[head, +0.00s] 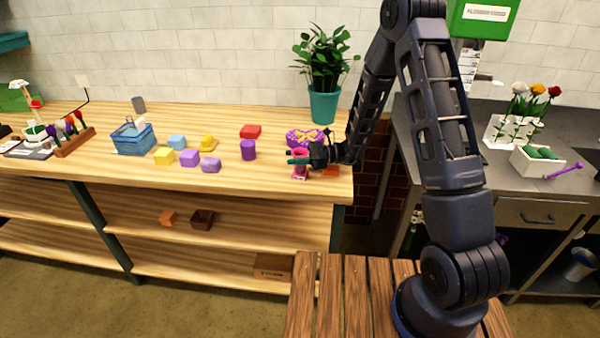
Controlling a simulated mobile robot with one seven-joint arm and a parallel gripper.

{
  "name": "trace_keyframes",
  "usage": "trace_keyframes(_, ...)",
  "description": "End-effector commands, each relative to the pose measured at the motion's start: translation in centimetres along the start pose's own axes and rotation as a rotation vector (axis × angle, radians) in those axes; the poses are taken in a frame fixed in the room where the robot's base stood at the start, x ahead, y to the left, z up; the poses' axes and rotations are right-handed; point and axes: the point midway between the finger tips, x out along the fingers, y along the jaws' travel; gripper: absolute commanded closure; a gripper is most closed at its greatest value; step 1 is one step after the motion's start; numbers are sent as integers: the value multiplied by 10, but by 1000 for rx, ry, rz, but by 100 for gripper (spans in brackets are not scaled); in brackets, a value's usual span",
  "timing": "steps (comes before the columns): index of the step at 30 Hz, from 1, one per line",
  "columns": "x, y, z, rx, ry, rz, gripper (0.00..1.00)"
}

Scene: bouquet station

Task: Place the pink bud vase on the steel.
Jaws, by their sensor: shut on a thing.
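The pink bud vase (300,174) is at the right end of the wooden bench, near its front edge. My gripper (301,158) reaches it from the right and is shut on it, with the fingers around its upper part. The fingers hide part of the vase, and I cannot tell whether its base touches the wood. The steel counter (576,135) stands on the right, beyond a gap from the bench and partly hidden by my arm.
On the steel are a white rack of flowers (508,133), a white planter (534,164) and a purple tool (563,172). A heart-shaped purple box (304,136), a purple cup (248,150) and a potted plant (323,100) stand near the vase. Some steel between the items is clear.

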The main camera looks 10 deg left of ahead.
Motion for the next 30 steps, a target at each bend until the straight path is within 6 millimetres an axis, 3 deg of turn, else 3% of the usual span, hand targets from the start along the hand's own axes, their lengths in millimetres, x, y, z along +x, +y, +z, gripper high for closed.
trace_keyframes(8, 0, 0, 3, -1, 0, 0, 100)
trace_keyframes(14, 0, -1, 22, -4, -1, -1, 100)
trace_keyframes(30, 0, 0, 140, -6, -1, -1, 100)
